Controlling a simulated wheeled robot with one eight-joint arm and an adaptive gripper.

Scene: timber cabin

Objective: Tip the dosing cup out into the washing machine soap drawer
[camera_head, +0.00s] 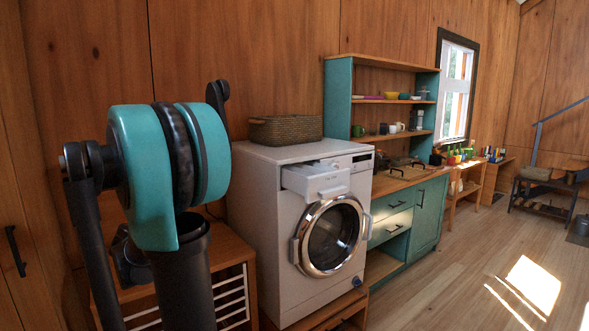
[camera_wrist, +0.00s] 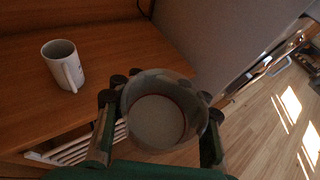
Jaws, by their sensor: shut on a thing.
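The washing machine (camera_head: 278,235) is white with a round door. Its soap drawer (camera_head: 318,181) is pulled out at the upper front. In the wrist view my gripper (camera_wrist: 160,105) is shut on the dosing cup (camera_wrist: 170,78), a translucent grey cup with its open mouth facing the camera. A pale round area with a thin reddish ring shows inside; I cannot tell whether it is powder or the cup's bottom. The cup is beside the machine's grey side (camera_wrist: 215,40), above or near the wooden stand. My arm hides the gripper and cup in the head view.
A white mug (camera_wrist: 63,65) stands on the wooden stand (camera_wrist: 120,50), left of the cup; the stand also shows left of the machine (camera_head: 232,253). A wicker basket (camera_head: 285,129) sits on the machine. A teal kitchen unit (camera_head: 410,215) adjoins on the right. The floor in front is clear.

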